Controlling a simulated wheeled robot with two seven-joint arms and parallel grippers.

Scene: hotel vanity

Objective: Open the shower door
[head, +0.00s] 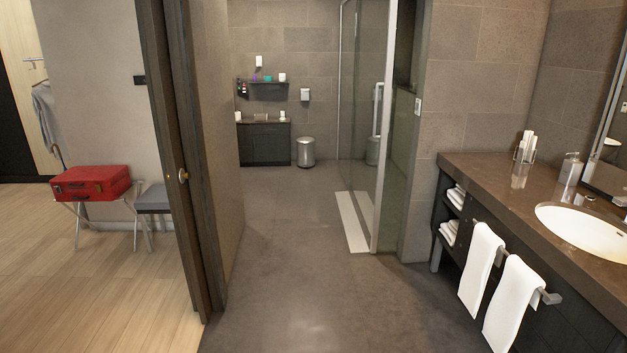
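The glass shower door (362,130) stands in the middle of the head view, past the end of the vanity. It has a pale metal frame and a vertical bar handle (377,108). A white threshold strip (350,222) runs along the floor at its foot. The glass is see-through, and I cannot tell for sure whether the door is fully closed. Neither of my grippers is in view.
A dark vanity counter (475,168) with a sink and hanging towels (482,268) lines the right. A dark wooden door frame (181,160) and a red suitcase (90,183) are on the left. The grey floor (290,270) between is clear. A bin (306,151) stands far back.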

